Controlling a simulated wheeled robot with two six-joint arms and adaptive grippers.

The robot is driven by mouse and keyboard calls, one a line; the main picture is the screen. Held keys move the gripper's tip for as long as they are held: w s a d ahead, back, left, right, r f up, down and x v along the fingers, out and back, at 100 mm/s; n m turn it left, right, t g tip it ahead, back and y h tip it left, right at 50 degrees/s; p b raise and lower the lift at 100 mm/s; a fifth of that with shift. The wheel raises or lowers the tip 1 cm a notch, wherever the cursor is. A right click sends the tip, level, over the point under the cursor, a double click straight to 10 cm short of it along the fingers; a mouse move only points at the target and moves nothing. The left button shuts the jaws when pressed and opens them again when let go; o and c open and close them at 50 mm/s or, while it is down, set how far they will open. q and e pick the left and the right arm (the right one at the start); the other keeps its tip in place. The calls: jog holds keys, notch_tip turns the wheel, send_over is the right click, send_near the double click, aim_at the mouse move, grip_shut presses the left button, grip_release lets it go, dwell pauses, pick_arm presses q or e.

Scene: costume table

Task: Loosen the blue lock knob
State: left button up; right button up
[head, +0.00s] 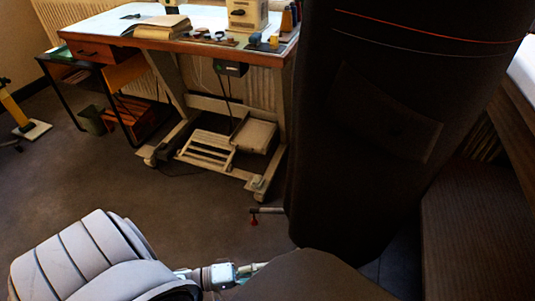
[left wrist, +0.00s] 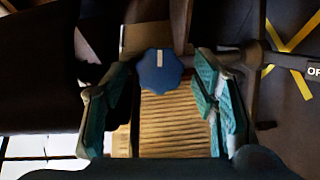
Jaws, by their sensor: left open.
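The blue lock knob (left wrist: 159,72) shows in the left wrist view, a lobed round knob with a pale mark at its top. My left gripper (left wrist: 161,90) is open, with one teal-padded finger on each side of the knob. Gaps show on both sides, so the fingers do not look closed on it. How far the knob lies beyond the fingertips is hard to tell. In the head view my left arm comes in at the bottom, and a dark shape hides its gripper end. I cannot make out the blue knob there. My right gripper is not in view.
A large dark garment-like form (head: 375,110) fills the right of the head view. A rod with a small red end (head: 254,220) sticks out beside it. A worktable (head: 120,28) stands behind. Open floor (head: 90,170) lies left. Ribbed wood-coloured material (left wrist: 175,125) lies behind the knob.

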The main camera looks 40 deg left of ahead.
pick_arm(q)
jog(key=v, duration=0.6)
jog(key=shift+r, duration=0.1)
